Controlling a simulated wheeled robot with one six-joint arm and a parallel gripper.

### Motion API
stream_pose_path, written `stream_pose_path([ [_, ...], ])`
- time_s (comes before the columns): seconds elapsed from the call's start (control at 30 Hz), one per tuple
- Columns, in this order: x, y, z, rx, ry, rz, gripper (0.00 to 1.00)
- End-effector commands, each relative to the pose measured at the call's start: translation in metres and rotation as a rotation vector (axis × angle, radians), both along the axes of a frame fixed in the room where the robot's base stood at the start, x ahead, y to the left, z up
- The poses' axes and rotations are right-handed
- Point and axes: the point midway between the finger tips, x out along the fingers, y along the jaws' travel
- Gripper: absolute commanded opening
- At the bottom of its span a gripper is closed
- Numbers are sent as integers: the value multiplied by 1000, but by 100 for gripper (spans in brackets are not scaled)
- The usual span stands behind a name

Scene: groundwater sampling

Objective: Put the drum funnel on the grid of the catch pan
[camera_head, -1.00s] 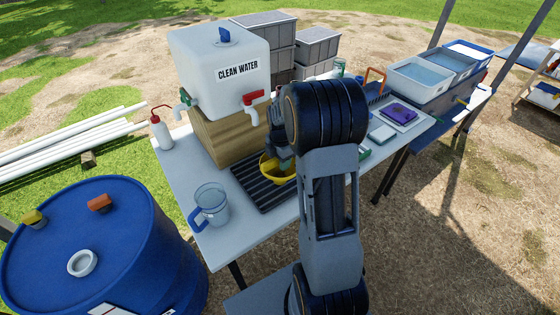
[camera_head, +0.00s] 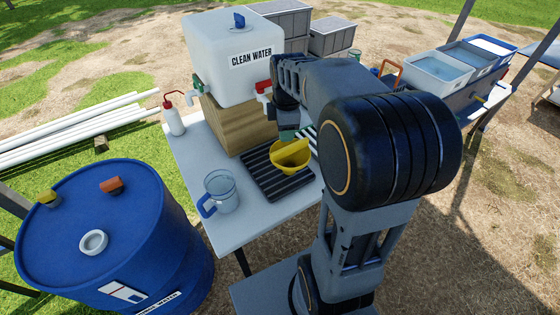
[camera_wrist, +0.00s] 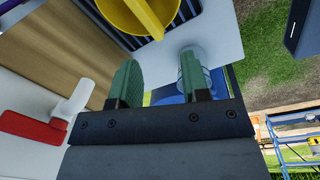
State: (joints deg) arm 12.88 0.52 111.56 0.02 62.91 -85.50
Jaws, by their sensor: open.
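The yellow drum funnel (camera_head: 290,157) rests on the dark ribbed grid of the catch pan (camera_head: 268,182), toward its back right, mouth up and slightly tilted as far as I can tell. The funnel also shows at the top of the wrist view (camera_wrist: 138,14), apart from my fingers. My gripper (camera_wrist: 160,82) is open and empty, with its two green fingers spread. In the head view my gripper is above and behind the funnel, near the tank's red-handled tap, and its fingers are largely hidden.
The clean water tank (camera_head: 232,62) stands on a wooden block (camera_head: 238,125) behind the pan. Its red-handled tap (camera_wrist: 35,128) is close to my gripper. A clear jug (camera_head: 222,190) stands left of the pan. A wash bottle (camera_head: 174,118) and blue drum (camera_head: 110,235) are further left.

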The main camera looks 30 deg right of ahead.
Motion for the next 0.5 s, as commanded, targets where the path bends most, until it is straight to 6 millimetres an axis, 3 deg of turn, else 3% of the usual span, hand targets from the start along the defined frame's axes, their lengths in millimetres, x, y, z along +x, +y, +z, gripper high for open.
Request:
stream_pose_path([
  [0.2,-60,47,12,76,-132,-548,42],
  [0.5,-115,78,2,237,-226,-1088,42],
])
